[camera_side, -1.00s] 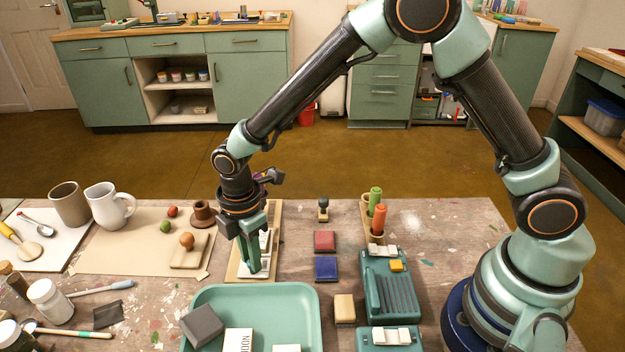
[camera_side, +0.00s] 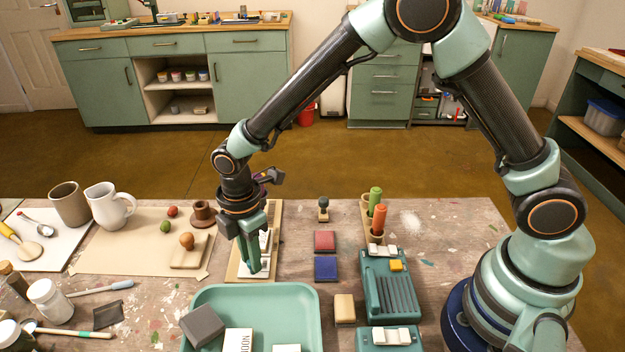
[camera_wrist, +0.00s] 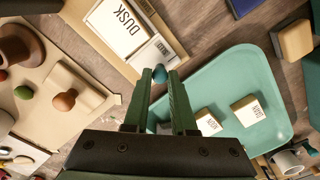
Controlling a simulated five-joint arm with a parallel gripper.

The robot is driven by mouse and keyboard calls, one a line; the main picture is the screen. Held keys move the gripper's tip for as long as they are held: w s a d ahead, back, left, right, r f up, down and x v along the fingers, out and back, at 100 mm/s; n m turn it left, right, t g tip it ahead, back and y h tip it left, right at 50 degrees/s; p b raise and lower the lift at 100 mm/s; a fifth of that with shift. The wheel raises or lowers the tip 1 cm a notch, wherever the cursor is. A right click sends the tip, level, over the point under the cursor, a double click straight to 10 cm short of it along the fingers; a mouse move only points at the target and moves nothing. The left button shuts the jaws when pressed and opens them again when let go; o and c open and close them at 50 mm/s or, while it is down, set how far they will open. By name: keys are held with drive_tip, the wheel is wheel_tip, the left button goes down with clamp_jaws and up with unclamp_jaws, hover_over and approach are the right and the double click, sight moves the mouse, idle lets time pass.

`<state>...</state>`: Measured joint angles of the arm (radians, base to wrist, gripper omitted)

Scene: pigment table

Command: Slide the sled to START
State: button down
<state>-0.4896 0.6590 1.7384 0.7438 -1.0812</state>
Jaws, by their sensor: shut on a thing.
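A long wooden board (camera_side: 238,265) with raised edges lies beyond the teal tray. White tiles sit on it; in the wrist view one tile (camera_wrist: 118,28) reads DUSK, with a smaller grey-and-white piece (camera_wrist: 152,54) beside it. My gripper (camera_side: 254,270) points down at the board's near end. In the wrist view my gripper (camera_wrist: 160,78) is shut on a small round blue knob (camera_wrist: 160,72), which shows between the fingertips. The knob seems to belong to the sled, but my fingers hide how it is joined. I cannot make out a START mark.
The teal tray (camera_side: 300,296), holding a dark grey block (camera_side: 202,325) and lettered white blocks, is close in front. Red (camera_side: 325,241) and blue (camera_side: 326,268) blocks stand right of the board. A tan mat (camera_side: 125,245) with small objects lies left.

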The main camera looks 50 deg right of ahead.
idle(0.3)
drive_tip(key=w+d, duration=0.4)
drive_tip(key=shift+w, duration=0.1)
drive_tip(key=c, duration=0.7)
unclamp_jaws()
drive_tip(key=shift+c, duration=0.2)
wheel_tip(320, 180, up, 12)
drive_tip(key=shift+d+r, duration=0.1)
drive_tip(key=shift+r, duration=0.05)
